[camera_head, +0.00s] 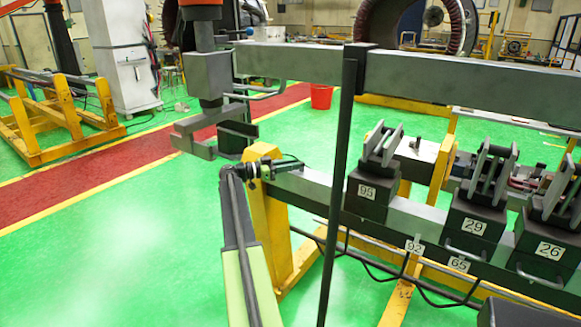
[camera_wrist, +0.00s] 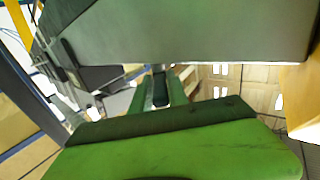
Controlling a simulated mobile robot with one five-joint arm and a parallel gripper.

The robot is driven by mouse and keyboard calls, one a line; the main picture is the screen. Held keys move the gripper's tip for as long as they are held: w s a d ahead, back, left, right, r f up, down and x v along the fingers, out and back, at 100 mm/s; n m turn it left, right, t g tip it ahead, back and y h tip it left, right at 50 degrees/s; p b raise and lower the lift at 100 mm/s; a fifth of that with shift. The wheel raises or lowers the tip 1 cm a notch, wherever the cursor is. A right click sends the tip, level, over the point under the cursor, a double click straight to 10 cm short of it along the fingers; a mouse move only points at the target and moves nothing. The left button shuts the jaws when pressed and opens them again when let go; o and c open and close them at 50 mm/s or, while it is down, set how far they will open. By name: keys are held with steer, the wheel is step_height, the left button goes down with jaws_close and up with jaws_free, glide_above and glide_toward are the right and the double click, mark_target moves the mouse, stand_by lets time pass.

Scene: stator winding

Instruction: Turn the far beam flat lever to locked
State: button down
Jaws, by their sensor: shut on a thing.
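My green arm reaches up from the bottom of the head view. My gripper (camera_head: 264,168) is at the left end of the lower grey beam (camera_head: 315,192), beside the top of a yellow post. In the wrist view my gripper (camera_wrist: 160,92) has its two green fingers shut on a small dark piece (camera_wrist: 160,87), which looks like the flat lever. A wide grey beam face (camera_wrist: 190,35) fills the top of that view. The lever's full shape and its angle are hidden by the fingers and too small to tell in the head view.
Clamp blocks marked 95 (camera_head: 368,194), 29 (camera_head: 474,221) and 26 (camera_head: 543,246) stand on the lower beam. An upper grey beam (camera_head: 450,82) and a dark upright post (camera_head: 338,190) are close on the right. A grey hanging fixture (camera_head: 208,75) is behind.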

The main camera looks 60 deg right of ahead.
steer(key=shift+s+d+r, duration=0.1)
steer(key=shift+d, duration=0.1)
steer(key=c, duration=1.6)
jaws_free()
steer(key=shift+s, duration=0.1)
steer(key=shift+o, duration=1.2)
steer(key=shift+s+d, duration=0.1)
steer(key=shift+d, duration=0.05)
steer(key=v, duration=1.7)
steer(key=shift+w, duration=0.3)
